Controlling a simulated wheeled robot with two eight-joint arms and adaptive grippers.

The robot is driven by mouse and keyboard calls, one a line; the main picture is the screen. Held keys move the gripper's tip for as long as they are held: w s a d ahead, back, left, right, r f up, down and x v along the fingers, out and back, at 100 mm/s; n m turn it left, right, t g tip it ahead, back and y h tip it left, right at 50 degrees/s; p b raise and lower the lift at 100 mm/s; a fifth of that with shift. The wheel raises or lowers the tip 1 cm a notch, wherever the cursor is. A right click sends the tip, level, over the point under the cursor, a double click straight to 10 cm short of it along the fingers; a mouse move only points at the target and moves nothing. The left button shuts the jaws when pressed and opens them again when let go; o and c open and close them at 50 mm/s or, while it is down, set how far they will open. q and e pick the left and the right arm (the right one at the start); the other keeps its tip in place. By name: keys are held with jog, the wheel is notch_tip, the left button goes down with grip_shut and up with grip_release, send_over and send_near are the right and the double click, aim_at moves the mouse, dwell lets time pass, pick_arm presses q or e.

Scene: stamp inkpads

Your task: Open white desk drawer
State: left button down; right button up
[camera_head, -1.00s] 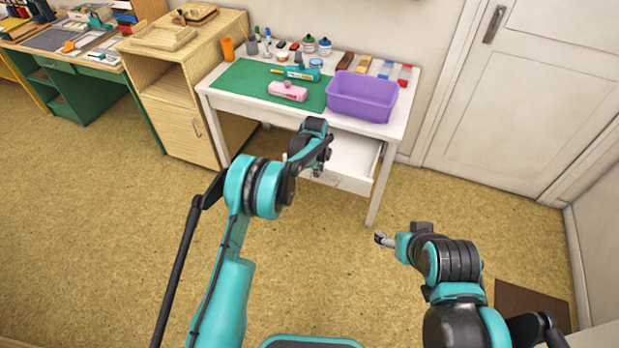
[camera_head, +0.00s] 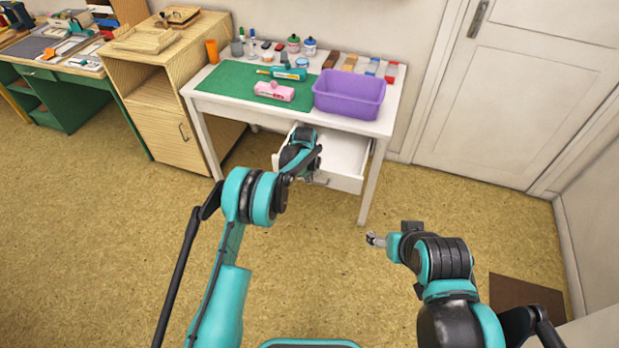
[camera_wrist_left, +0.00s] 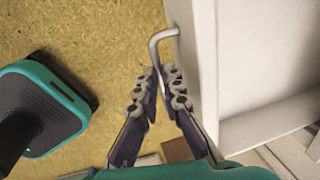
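The white desk (camera_head: 205,98) stands against the wall, and its white drawer (camera_head: 348,152) is pulled out with an empty-looking inside. The drawer also shows in the left wrist view (camera_wrist_left: 208,50), with a grey bar handle (camera_wrist_left: 157,42) on its front. My left gripper (camera_head: 318,180) is at the drawer front; in the left wrist view its fingers (camera_wrist_left: 162,74) are closed together around the handle bar. My right gripper (camera_head: 371,240) hangs in front of the desk at the right, apart from everything; its fingers are too small to judge.
A wooden cabinet (camera_head: 160,115) stands left of the desk.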

pick_arm(q)
jog(key=s, duration=0.1)
jog(key=s+a, duration=0.1)
jog(key=s, duration=0.1)
jog(key=shift+s, duration=0.15)
jog(key=c, duration=1.9)
grip_release()
jog(key=shift+r, duration=0.1)
jog(key=r+p, duration=0.1)
jog(key=r, duration=0.2)
jog(key=s+r+p, duration=0.1)
jog(key=r+p, duration=0.2)
jog(key=r, duration=0.2)
jog(key=shift+s+a+r, duration=0.25)
jog(key=shift+a+r, duration=0.05)
jog(key=shift+r, duration=0.05)
